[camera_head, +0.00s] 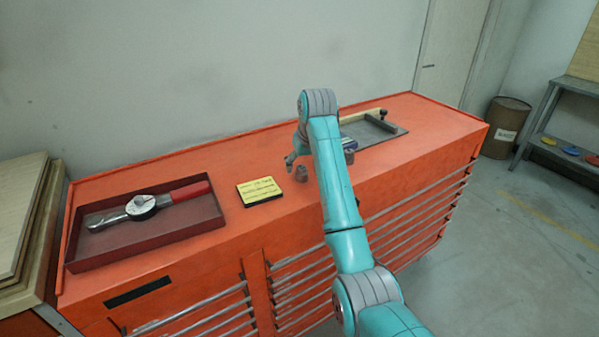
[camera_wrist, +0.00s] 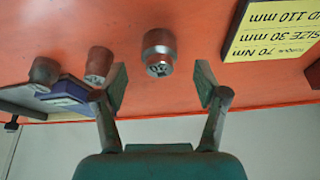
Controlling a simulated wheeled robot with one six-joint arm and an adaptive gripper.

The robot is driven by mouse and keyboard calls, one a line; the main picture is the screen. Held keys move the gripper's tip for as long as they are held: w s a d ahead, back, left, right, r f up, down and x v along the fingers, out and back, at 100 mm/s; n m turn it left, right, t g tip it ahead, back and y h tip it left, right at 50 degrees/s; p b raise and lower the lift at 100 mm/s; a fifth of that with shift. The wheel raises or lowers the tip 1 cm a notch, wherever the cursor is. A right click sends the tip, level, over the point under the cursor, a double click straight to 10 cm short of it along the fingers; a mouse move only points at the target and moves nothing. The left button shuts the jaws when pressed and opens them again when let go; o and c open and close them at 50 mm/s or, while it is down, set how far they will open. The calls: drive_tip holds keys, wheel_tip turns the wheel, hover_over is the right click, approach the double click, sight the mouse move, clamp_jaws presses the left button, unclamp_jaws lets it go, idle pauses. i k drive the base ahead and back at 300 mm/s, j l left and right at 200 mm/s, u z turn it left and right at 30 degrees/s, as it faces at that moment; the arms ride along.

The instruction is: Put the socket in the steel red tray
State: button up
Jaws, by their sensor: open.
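A grey metal socket (camera_head: 301,174) stands on the orange cabinet top, right of the yellow card. In the wrist view this socket (camera_wrist: 159,50) lies just beyond my fingertips, roughly centred between them. My gripper (camera_wrist: 160,83) is open and empty, with a finger toward either side of the socket. In the head view my gripper (camera_head: 293,163) is beside the socket, partly hidden by my arm. Two more sockets show at left in the wrist view, one brownish (camera_wrist: 98,64) and one farther left (camera_wrist: 43,73). The red steel tray (camera_head: 216,221) at the left holds a torque wrench (camera_head: 140,206).
A yellow card (camera_head: 260,191) with dark text lies between the tray and the socket. A blue box (camera_head: 347,143) and a grey flat tray (camera_head: 390,128) are at the right, partly behind my arm. The tray's front right floor is bare.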

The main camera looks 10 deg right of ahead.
sight(171, 226)
drive_tip(key=k+j, duration=0.1)
drive_tip(key=j, duration=0.5)
drive_tip(key=k+j, duration=0.1)
drive_tip(key=j, duration=0.5)
drive_tip(key=k+j, duration=0.1)
drive_tip(key=j, duration=0.5)
